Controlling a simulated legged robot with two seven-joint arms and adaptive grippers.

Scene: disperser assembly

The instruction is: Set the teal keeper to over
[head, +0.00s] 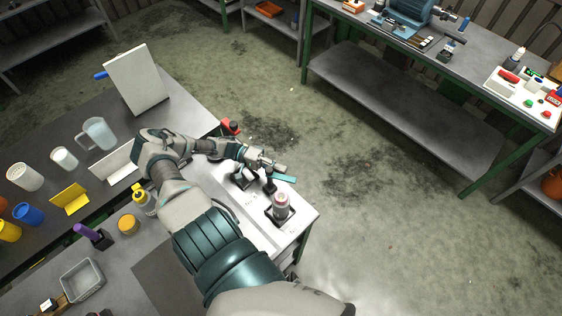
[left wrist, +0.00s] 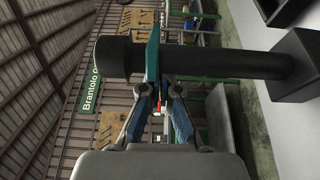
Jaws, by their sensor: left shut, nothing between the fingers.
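The teal keeper (head: 285,179) is a flat bar at the top of a dark post (head: 270,186) on the white panel. In the left wrist view, the keeper (left wrist: 152,52) stands edge-on in the picture across the thick black post (left wrist: 210,62). My left gripper (head: 266,163) is beside the keeper in the head view. Its fingers (left wrist: 163,82) come up close to the keeper and post, shut with nothing between them. I cannot tell whether they touch the keeper. My right gripper is not in view.
A clear container with a reddish top (head: 281,205) sits in a black holder by the panel's front corner. A red part (head: 230,127) is behind my wrist. Cups, a yellow bottle (head: 143,198) and a grey tray (head: 82,280) stand left. Open floor lies right of the panel.

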